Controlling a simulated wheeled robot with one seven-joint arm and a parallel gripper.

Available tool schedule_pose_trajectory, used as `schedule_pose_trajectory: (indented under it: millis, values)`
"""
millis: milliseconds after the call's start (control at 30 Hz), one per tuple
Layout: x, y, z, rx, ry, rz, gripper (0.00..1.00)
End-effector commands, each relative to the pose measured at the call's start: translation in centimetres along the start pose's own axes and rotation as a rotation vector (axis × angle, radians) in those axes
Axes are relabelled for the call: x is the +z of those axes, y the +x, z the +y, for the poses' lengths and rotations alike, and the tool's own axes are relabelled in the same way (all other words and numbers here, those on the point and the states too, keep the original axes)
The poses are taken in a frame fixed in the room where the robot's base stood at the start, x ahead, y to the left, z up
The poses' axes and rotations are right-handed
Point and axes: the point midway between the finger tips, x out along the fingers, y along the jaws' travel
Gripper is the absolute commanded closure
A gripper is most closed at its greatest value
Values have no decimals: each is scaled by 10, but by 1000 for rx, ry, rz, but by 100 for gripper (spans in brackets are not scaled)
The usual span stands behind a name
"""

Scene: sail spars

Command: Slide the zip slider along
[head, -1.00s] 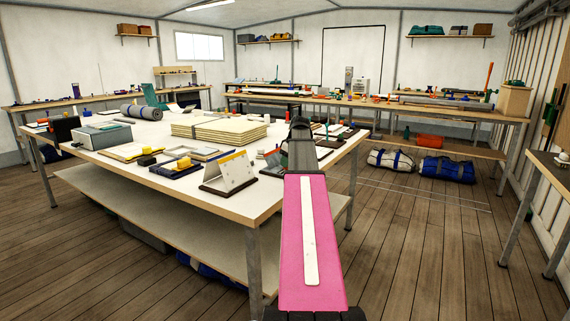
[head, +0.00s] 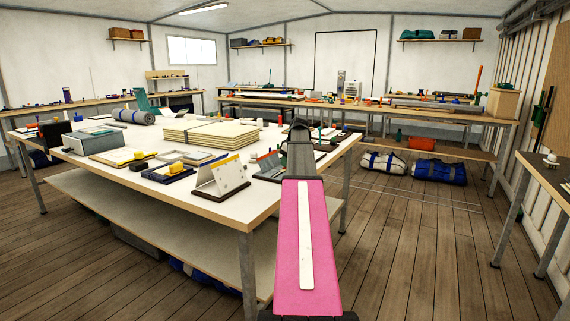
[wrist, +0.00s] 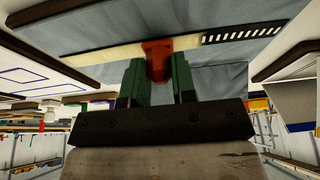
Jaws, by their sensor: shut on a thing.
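The zip slider (wrist: 157,58) is an orange-red piece in the wrist view, between the green fingers of my gripper (wrist: 158,75). My gripper is shut on it. The zip runs across a grey cloth (wrist: 222,60). A pale cream strip (wrist: 112,46) lies to the left of the slider, and a dark toothed strip with light marks (wrist: 245,33) lies to the right. The fingers hide part of the slider. In the head view my pink arm reaches to the right edge of the big table, and my gripper and the slider are hidden behind it.
The big white-topped table (head: 110,175) holds a stack of boards (head: 210,132), a folded white stand (head: 220,178) and a rolled mat (head: 133,117). A long bench (head: 440,113) stands behind. Blue bags (head: 438,172) lie on the floor. The plank floor at right is open.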

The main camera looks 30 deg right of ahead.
Motion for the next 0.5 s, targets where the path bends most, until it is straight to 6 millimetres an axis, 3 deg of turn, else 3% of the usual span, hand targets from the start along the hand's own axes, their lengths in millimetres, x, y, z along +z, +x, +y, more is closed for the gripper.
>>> schedule_pose_trajectory:
  millis: [500]
  values:
    - [0, -2, 34, 2, 1, 0, 96]
